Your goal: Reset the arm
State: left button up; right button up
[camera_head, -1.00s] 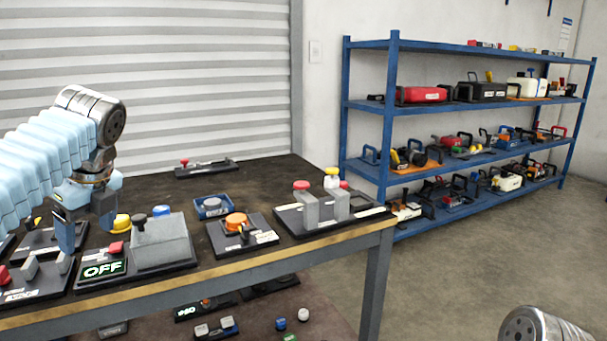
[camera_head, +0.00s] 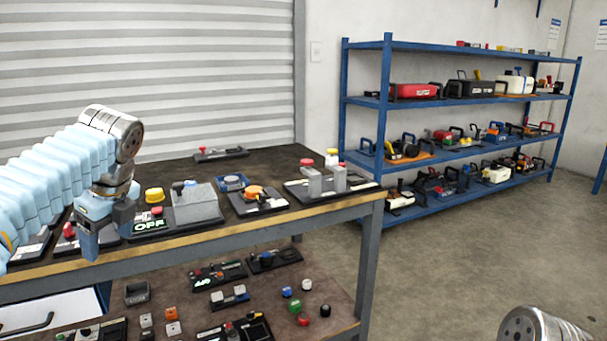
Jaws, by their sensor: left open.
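My left arm comes in from the left in a pale blue sleeve. Its gripper (camera_head: 106,232) points down at the front edge of the workbench (camera_head: 300,214). The gripper is open, with no object visible between its fingers. It stands in front of the OFF control box (camera_head: 196,204), to the left of it. Of my right arm only a round metal joint (camera_head: 545,325) shows at the bottom right; its gripper is out of view.
The bench holds several switch panels, including one with an orange knob (camera_head: 255,192) and one with grey blocks (camera_head: 330,182). A lower shelf (camera_head: 325,290) carries small buttons and boxes. A blue rack (camera_head: 385,140) stands right. The floor (camera_head: 470,245) between is clear.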

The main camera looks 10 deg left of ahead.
pick_arm(q)
jog(key=w+d+f+n+h, duration=0.25)
jog(key=d+f, duration=0.25)
jog(key=f, duration=0.6)
jog(key=w+d+f+n+h, duration=0.1)
jog(key=w+d+f, duration=0.3)
jog(key=f, duration=0.6)
jog(key=w+d+f+n+h, duration=0.1)
jog(key=d+f+n, duration=0.1)
jog(key=d+f, duration=0.7)
jog(key=s+d+f+n+h, duration=0.1)
jog(key=s+d+f+n, duration=0.1)
jog(key=f, duration=0.4)
jog(key=s+d+f+n+h, duration=0.1)
jog(key=s+d+f, duration=0.1)
jog(key=f, duration=0.4)
jog(key=s+d+f+n+h, duration=0.1)
jog(key=s+d+f+n, duration=0.2)
jog(key=s+f+n, duration=0.3)
jog(key=s+d+f+n+h, duration=0.1)
jog(key=s+d+f+n, duration=0.3)
jog(key=s, duration=0.7)
notch_tip(320, 180, down, 4)
jog(key=shift+s+d+r+n+g, duration=0.2)
jog(key=shift+s+n+g, duration=0.1)
jog(key=shift+n, duration=0.95)
